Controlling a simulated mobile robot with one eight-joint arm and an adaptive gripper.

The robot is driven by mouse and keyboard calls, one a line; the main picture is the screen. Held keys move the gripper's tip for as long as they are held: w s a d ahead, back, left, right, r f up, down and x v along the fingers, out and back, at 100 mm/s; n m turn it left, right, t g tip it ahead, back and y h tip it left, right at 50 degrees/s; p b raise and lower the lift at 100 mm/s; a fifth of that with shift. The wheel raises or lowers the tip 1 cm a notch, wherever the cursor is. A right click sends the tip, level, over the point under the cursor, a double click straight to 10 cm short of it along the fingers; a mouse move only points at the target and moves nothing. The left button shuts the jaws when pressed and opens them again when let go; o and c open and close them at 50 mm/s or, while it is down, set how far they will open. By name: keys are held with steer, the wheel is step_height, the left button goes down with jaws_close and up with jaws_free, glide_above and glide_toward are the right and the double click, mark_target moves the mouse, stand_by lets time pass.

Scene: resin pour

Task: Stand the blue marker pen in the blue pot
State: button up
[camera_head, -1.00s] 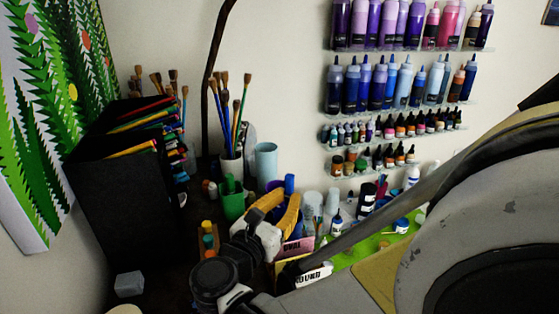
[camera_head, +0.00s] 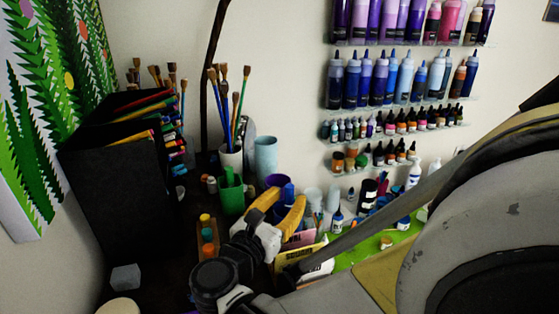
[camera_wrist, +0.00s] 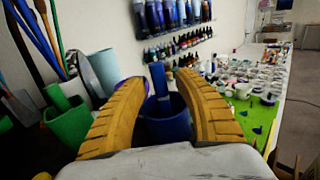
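The blue marker pen (camera_head: 288,192) stands upright in the blue pot, its upper part showing above the rim; it also shows in the wrist view (camera_wrist: 158,78). The blue pot (camera_wrist: 167,122) is in the middle of the wrist view, beyond and between my fingers. My gripper (camera_wrist: 162,84) has two yellow fingers, spread apart with gaps on both sides of the pen; in the head view my gripper (camera_head: 280,200) is around the pen's place. The pen's lower end is hidden inside the pot, and my fingers hide parts of the pot's sides.
A green pot (camera_head: 231,200), a pale blue cylinder (camera_head: 265,155) and a brush pot (camera_head: 231,160) stand close by on the left. A purple rim (camera_wrist: 130,80) shows behind my left finger. Small bottles and a green mat (camera_head: 375,250) lie to the right.

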step_height(320, 180, up, 10)
stand_by(0.5)
stand_by(0.6)
